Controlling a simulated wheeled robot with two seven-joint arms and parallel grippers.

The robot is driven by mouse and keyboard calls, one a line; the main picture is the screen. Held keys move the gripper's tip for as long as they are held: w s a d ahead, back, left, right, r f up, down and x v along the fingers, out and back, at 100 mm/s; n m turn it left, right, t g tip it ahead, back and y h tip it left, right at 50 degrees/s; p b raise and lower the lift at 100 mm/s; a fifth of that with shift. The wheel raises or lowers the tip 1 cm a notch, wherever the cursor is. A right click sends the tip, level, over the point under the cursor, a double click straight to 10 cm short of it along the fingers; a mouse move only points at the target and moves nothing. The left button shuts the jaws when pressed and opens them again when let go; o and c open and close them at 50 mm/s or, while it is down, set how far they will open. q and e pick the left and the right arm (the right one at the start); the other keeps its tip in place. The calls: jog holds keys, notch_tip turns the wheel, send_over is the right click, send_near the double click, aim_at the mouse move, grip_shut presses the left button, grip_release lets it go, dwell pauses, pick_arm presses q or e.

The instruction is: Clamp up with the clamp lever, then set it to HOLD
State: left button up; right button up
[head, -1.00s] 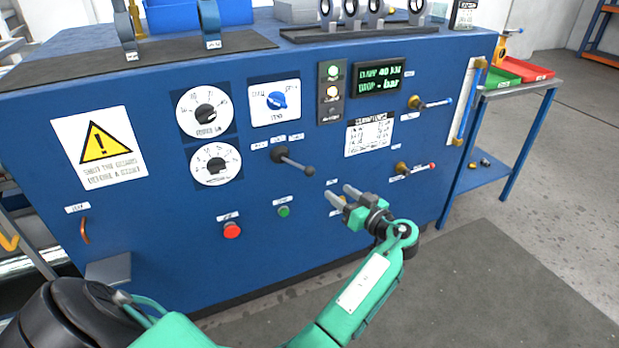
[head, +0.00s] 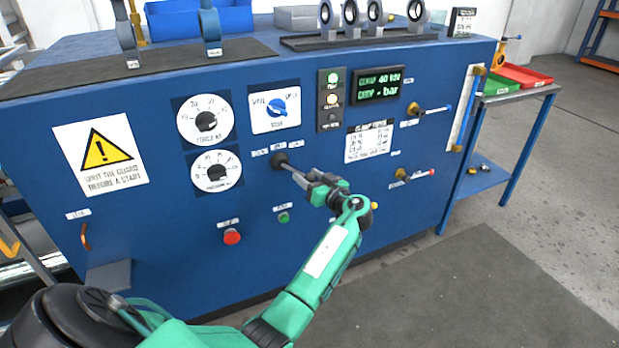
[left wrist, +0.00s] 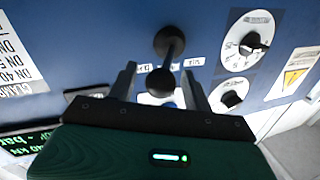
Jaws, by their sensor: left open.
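The clamp lever (head: 281,161) is a dark lever on the front of the blue test bench, below the blue selector knob. In the left wrist view the lever's round black knob (left wrist: 161,82) points toward the camera, between the two fingers. My left gripper (head: 303,178) is open, with its fingers on either side of the lever's end. I cannot tell whether either finger touches it. The lever's outer end is partly hidden by the fingers in the head view. The labels around the lever are too small to read surely. My right gripper is not seen.
A green display (head: 378,85) reads 40 kN on its top line. A red button (head: 232,236) and a green button (head: 284,218) sit below the lever. Two valve handles (head: 431,109) stick out at the right. A side table (head: 520,91) holds red and green trays.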

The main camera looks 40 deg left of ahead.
pick_arm(q)
grip_shut()
jog(key=s+m+t+h, duration=0.1)
jog(key=t, duration=0.1)
jog(key=s+a+m+t+h, duration=0.1)
jog(key=s+m+t, duration=0.1)
jog(key=s+m+t+h, duration=0.1)
jog(key=m+t, duration=0.1)
jog(key=t, duration=0.1)
jog(key=shift+s+a+f+h, duration=0.1)
jog(key=shift+s+a+h, duration=0.05)
jog(key=shift+s+h, duration=0.15)
grip_release()
